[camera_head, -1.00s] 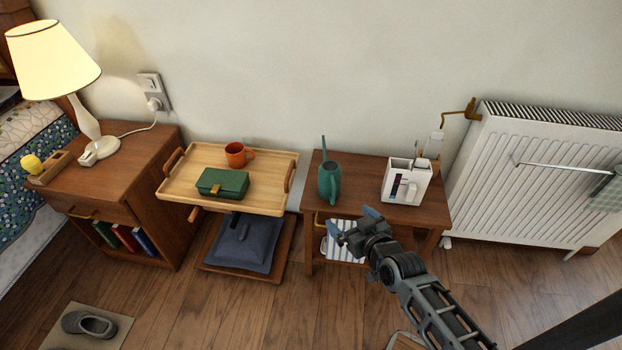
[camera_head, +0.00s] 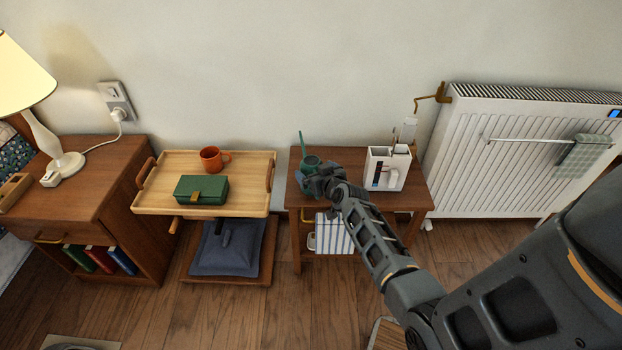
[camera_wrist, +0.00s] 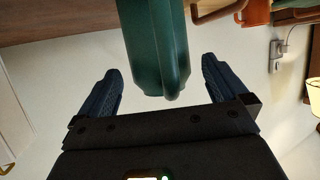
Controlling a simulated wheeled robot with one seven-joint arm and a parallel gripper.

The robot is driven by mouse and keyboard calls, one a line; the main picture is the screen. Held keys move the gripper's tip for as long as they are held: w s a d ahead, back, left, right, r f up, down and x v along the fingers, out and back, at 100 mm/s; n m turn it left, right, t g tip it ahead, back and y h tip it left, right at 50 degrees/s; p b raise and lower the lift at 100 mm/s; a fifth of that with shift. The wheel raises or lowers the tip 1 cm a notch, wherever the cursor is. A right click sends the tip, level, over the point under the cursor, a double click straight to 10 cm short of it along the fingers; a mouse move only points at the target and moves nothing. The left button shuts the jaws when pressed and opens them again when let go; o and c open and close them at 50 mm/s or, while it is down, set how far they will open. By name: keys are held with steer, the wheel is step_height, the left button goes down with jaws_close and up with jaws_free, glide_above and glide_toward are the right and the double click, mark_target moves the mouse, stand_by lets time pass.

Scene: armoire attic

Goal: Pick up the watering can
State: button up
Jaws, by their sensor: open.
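The watering can (camera_head: 309,162) is dark green with an upright spout. It stands on the left part of the small wooden table (camera_head: 405,194), and my gripper hides much of it in the head view. My gripper (camera_head: 313,183) is at the can's near side. In the wrist view the can's green body and handle (camera_wrist: 155,50) come down between the two blue fingers of my gripper (camera_wrist: 163,85). The fingers are spread, with a gap on each side of the can.
A white holder (camera_head: 386,170) with upright items stands on the same table, right of my gripper. Left is a wooden tray table (camera_head: 240,193) with an orange mug (camera_head: 211,158) and a green box (camera_head: 202,190). A white radiator (camera_head: 500,160) stands at the right.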

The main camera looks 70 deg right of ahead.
steer(key=shift+w+d+f, duration=0.25)
steer(key=shift+w+d, duration=0.15)
steer(key=shift+w, duration=0.05)
steer(key=shift+c, duration=0.4)
steer(key=c, duration=1.2)
steer(key=shift+r, duration=0.2)
